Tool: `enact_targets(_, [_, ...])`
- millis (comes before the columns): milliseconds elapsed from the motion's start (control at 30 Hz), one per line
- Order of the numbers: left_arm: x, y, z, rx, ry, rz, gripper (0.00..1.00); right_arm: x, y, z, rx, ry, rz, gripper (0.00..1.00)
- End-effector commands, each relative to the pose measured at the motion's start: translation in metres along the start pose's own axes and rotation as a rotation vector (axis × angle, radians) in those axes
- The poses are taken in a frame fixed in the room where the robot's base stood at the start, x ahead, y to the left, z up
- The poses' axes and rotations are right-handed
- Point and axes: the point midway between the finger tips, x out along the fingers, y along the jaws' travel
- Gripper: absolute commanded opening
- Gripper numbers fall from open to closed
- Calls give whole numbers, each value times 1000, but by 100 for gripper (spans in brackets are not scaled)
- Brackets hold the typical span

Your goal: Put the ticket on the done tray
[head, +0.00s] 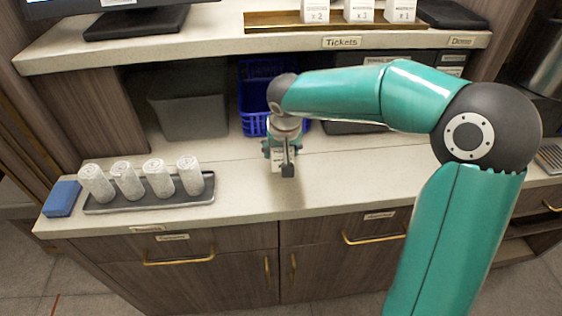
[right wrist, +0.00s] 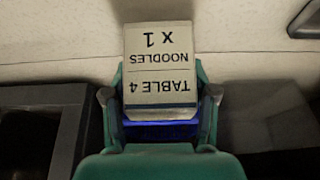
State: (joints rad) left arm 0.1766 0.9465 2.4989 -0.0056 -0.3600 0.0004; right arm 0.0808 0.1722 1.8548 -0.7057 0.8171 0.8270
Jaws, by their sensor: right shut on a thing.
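My right gripper (head: 280,154) is over the lower counter in the middle of the head view, in front of the blue crate. It is shut on a white ticket (right wrist: 158,62), which shows upside down in the right wrist view and reads "TABLE 4 NOODLES x 1". In the head view the ticket is mostly hidden by the gripper. The done tray (head: 452,14) is a dark tray at the right end of the upper shelf, above a "Done" label (head: 460,41). My left gripper is not in view.
A brass ticket rail (head: 275,25) on the upper shelf holds several white tickets (head: 358,10). On the lower counter are a dark tray (head: 205,198) of several wrapped rolls, a blue block (head: 62,198), a grey bin (head: 188,110) and the blue crate (head: 252,85). The counter's front middle is clear.

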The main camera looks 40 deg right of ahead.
Motion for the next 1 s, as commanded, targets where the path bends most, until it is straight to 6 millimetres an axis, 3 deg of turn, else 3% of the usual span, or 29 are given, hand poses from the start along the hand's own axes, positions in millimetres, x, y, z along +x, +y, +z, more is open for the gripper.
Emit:
enact_targets(300, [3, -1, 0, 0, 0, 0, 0, 37, 1, 16, -1, -3, 1, 22])
enact_targets(700, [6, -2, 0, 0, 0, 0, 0, 42, 2, 18, 0, -1, 0, 22])
enact_targets(733, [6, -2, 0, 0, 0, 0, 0, 41, 1, 17, 0, -1, 0, 61])
enact_targets(867, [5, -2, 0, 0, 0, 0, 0, 40, 1, 17, 0, -1, 1, 82])
enact_targets(1000, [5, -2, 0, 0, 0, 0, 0, 40, 1, 17, 0, -1, 1, 82])
